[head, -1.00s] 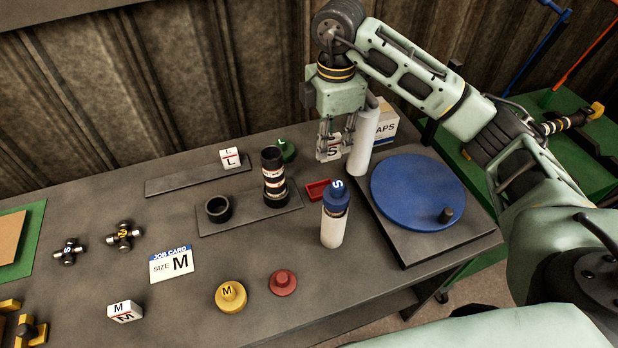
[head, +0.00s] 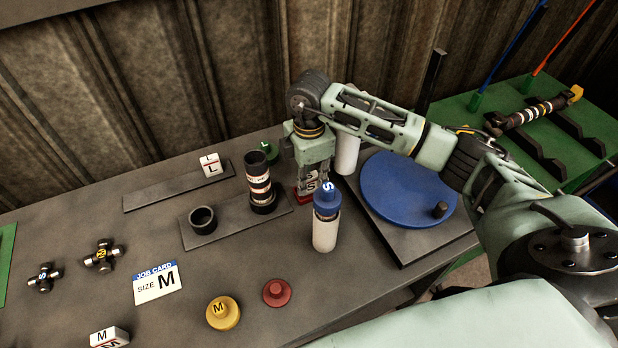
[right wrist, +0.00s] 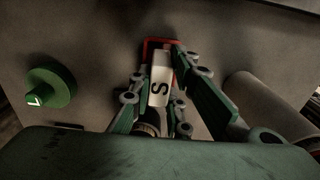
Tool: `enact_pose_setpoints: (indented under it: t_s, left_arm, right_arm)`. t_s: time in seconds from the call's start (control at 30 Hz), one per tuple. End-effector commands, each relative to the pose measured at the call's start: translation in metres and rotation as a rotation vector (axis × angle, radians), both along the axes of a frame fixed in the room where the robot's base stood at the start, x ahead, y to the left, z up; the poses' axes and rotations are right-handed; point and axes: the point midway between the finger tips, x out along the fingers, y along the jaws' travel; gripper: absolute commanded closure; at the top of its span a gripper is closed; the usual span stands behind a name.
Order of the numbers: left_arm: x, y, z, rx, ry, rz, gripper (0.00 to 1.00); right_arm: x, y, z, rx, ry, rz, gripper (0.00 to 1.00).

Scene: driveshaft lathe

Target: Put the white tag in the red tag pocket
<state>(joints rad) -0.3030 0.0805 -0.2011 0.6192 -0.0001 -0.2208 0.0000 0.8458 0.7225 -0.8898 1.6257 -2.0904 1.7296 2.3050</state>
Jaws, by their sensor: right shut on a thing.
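My right gripper (head: 312,180) points down and is shut on a white tag (head: 311,175) marked S. The tag is over the red tag pocket (head: 301,195), a small open red tray on the bench, mostly hidden behind the gripper and the blue-capped bottle. In the right wrist view the tag (right wrist: 160,78) stands between the fingers, and the red rim of the pocket (right wrist: 158,41) shows around its far end. I cannot tell whether the tag's lower end is inside the pocket or just above it. My left gripper is not in view.
A white bottle with a blue S cap (head: 326,228) stands close in front of the gripper. A black shaft sleeve (head: 259,176) is to the left, a white cylinder (head: 347,153) and a blue turntable (head: 405,192) to the right. A green knob (head: 267,151) sits behind.

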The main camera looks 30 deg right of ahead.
Motion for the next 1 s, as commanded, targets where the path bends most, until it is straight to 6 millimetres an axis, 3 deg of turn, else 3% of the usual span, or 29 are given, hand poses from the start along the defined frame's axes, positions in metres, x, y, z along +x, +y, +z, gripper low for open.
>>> enact_pose_setpoints:
  t_s: [0.1, 0.43, 0.47, 0.67, 1.0]
  left_arm:
    - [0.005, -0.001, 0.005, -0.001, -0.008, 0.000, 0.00]
    - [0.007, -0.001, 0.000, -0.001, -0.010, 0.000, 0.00]
    - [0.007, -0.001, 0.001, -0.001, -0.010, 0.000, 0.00]
    - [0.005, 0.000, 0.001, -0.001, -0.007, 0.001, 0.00]
    - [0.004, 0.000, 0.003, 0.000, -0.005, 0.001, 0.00]
  right_arm:
    - [0.000, 0.000, -0.012, -0.001, 0.001, 0.000, 1.00]
    - [0.000, 0.000, -0.017, 0.000, -0.001, 0.001, 1.00]
    - [0.000, 0.000, -0.017, 0.000, -0.001, 0.001, 0.83]
    - [0.000, 0.000, -0.016, 0.000, -0.001, 0.001, 0.65]
    - [0.000, 0.000, -0.013, 0.000, -0.001, 0.001, 0.65]
